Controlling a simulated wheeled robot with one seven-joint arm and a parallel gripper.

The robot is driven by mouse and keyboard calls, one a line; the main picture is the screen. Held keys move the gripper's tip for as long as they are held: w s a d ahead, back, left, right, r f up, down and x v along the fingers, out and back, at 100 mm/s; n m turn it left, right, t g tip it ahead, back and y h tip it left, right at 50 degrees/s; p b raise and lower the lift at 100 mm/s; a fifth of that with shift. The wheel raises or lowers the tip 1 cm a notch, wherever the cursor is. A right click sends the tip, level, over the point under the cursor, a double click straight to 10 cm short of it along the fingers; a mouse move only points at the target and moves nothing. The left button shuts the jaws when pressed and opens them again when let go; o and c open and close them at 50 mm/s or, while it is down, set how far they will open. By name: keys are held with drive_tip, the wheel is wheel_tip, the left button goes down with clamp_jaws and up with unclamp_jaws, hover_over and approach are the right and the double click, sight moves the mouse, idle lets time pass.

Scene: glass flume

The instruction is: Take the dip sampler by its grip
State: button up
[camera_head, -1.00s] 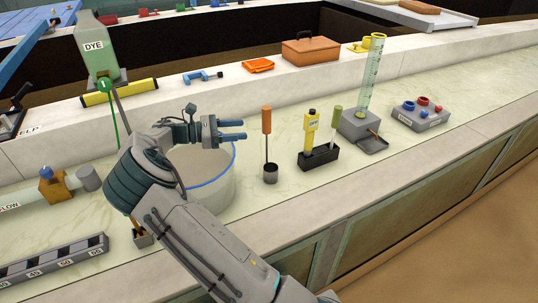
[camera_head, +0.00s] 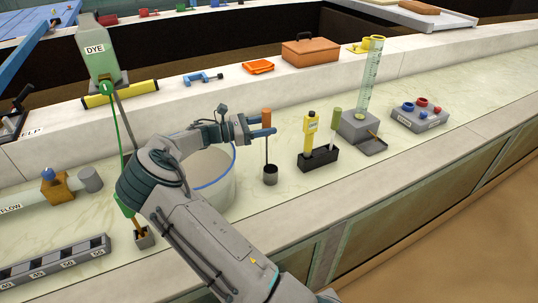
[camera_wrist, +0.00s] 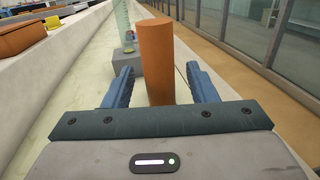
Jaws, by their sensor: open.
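The dip sampler has an orange cylindrical grip (camera_head: 266,115), a thin upright rod and a small dark cup (camera_head: 270,175) at the bottom. It stands upright on the pale ledge, right of a round blue-rimmed vessel (camera_head: 228,185). My gripper (camera_head: 262,125) is open and level at the height of the grip. In the wrist view the orange grip (camera_wrist: 156,60) stands upright between the two blue fingers (camera_wrist: 160,75), with a gap visible on each side. The near finger partly covers the grip's lower end in the head view.
A black holder (camera_head: 318,158) with a yellow device (camera_head: 310,130) and a green-handled tool stands to the right. Beyond it are a clear measuring cylinder (camera_head: 369,80) and a grey box with knobs (camera_head: 418,117). A green dye bottle (camera_head: 97,50) stands at left.

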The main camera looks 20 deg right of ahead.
drive_tip(key=shift+s+d, duration=0.15)
drive_tip(key=shift+d, duration=0.55)
drive_tip(key=shift+s+d, duration=0.1)
drive_tip(key=shift+d, duration=0.55)
clamp_jaws()
drive_tip(key=shift+r, duration=0.1)
